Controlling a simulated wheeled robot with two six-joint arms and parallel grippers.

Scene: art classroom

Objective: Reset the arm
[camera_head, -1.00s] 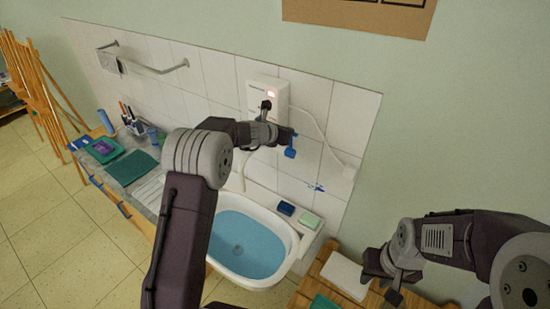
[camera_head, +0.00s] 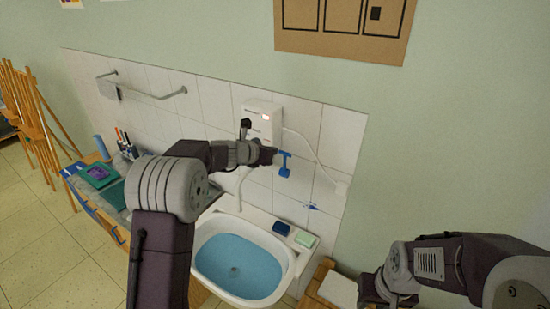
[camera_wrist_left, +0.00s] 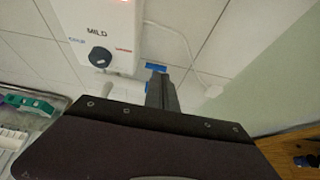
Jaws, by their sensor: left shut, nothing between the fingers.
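My left arm reaches up over the sink toward the tiled wall. Its gripper (camera_head: 270,156) is shut and empty, below the white wall heater (camera_head: 262,122) in the head view. In the left wrist view its dark fingers (camera_wrist_left: 161,91) lie together, pointing toward the tiles, with the heater's dark dial at upper left. My right gripper (camera_head: 376,292) is low at the right, by the light wooden surface; its fingers are small and dark and partly hidden, so its opening is unclear.
The white sink (camera_head: 206,279) holds blue water. A dark blue sponge (camera_head: 282,228) and a green one (camera_head: 305,240) lie on its rim. Blue marks (camera_head: 285,166) show on the tiles beside my left gripper. Wooden easels (camera_head: 28,120) stand far left.

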